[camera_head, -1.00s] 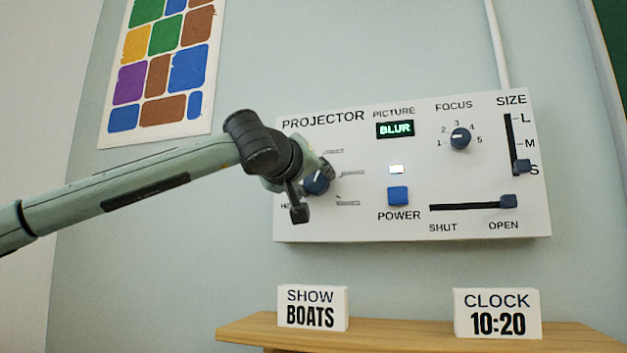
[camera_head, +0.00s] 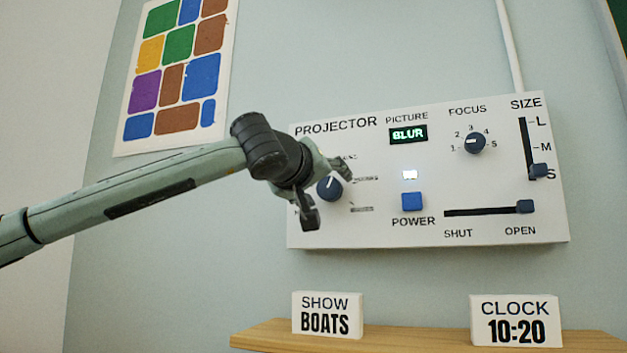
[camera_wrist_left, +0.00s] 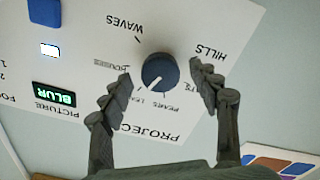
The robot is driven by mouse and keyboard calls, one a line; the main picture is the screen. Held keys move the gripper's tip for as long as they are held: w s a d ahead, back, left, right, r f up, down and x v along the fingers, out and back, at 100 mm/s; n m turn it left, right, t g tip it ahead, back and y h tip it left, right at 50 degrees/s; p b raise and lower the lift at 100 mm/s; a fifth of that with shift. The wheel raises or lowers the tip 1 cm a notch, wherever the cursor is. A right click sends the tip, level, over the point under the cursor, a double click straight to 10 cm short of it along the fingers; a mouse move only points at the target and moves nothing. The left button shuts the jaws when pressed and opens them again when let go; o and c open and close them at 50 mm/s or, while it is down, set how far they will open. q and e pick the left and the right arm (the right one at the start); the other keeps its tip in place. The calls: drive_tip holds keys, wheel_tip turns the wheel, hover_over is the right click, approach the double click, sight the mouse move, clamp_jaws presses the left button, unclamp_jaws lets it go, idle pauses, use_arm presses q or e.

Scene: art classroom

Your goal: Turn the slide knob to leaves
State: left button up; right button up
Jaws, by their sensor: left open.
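The slide knob (camera_head: 329,188) is a dark blue dial at the left of the white projector panel (camera_head: 470,225). In the left wrist view the knob (camera_wrist_left: 159,71) shows upside down, ringed by labels WAVES, HOUSES, HILLS, PEARS and a partly hidden one starting LEA (camera_wrist_left: 122,99). Its white pointer aims down-left there, roughly towards the LEA label and PEARS. My left gripper (camera_wrist_left: 160,75) is open, one finger on each side of the knob, with visible gaps. In the head view the left gripper (camera_head: 327,194) partly covers the knob's labels. My right gripper is not in view.
The panel also has a display reading BLUR (camera_head: 408,134), a blue power button (camera_head: 412,202), a focus dial (camera_head: 474,142), a size slider (camera_head: 539,170) and a shut/open slider (camera_head: 525,206). Below is a wooden shelf (camera_head: 400,341) with SHOW BOATS (camera_head: 327,315) and CLOCK 10:20 (camera_head: 515,320) signs.

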use_arm(q)
drive_tip(key=v, duration=1)
drive_tip(key=shift+s, duration=0.2)
drive_tip(key=shift+a, duration=0.1)
